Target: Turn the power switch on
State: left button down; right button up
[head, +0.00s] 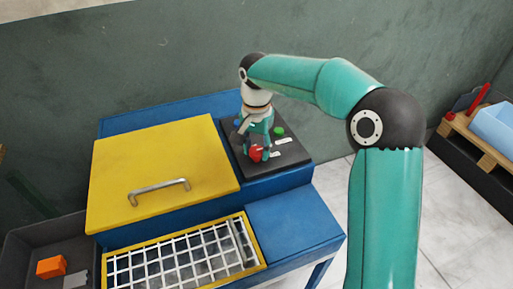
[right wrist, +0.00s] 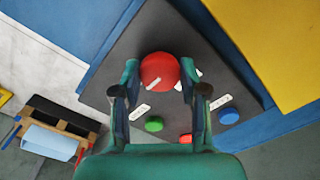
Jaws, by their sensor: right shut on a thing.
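The power switch appears to be a large round red knob (right wrist: 160,68) with a slanted white mark, on the dark control panel (right wrist: 205,40). The knob also shows in the head view (head: 257,153), partly covered by my gripper. My right gripper (right wrist: 160,80) points down at the panel, with one finger on each side of the knob, shut on it. In the head view the right gripper (head: 259,135) stands over the panel's front part. Small white labels near the knob are partly hidden by the fingers, and their text is unreadable. My left gripper is not in view.
The panel also has a green button (right wrist: 154,124), a blue button (right wrist: 228,116) and a smaller red one (right wrist: 185,138). Left of it is a yellow lid (head: 150,165) with a metal handle, above a white grid (head: 180,262). A dark bin (head: 25,245) stands lower left.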

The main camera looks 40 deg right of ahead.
aim_at(256, 150)
jog(key=shift+w+r, duration=0.1)
jog(key=o, duration=1.1)
notch_tip(256, 150, up, 12)
jog(key=shift+f, duration=0.1)
dwell(0.3)
